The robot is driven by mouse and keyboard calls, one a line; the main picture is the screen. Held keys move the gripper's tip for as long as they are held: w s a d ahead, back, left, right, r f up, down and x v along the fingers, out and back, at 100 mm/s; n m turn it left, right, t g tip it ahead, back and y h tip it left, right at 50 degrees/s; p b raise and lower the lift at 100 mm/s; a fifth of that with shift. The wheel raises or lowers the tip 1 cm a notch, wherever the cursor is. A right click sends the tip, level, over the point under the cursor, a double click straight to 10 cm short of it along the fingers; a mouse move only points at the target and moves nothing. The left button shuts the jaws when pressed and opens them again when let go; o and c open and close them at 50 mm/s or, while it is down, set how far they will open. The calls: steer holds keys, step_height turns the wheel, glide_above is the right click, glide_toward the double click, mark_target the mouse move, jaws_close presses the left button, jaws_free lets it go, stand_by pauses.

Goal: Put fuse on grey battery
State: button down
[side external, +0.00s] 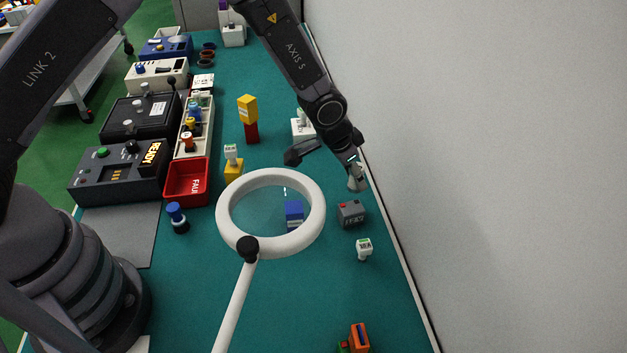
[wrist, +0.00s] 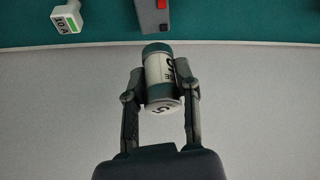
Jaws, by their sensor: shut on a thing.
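My gripper (side external: 354,165) is shut on a white cylinder with dark grey-green bands, which looks like the fuse (wrist: 160,82). In the wrist view the fuse is between both fingers, with printed characters on its side and end. In the side view the fuse (side external: 356,183) is partly hidden by the fingers and held just above and behind the grey battery (side external: 351,214), apart from it. The grey battery is a small grey box with a red patch and dark lettering on the mat. Part of the grey battery shows at the top of the wrist view (wrist: 152,20).
A small white piece with a green label (side external: 364,249) stands close in front of the grey battery. A white ring magnifier (side external: 231,187) covers a blue block (side external: 294,210) to the left. The wall (side external: 450,200) runs close on the right.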

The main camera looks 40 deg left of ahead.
mark_target(350, 190)
steer(key=shift+f, duration=2.6)
steer(key=c, duration=0.8)
jaws_free()
steer(key=shift+f, duration=0.1)
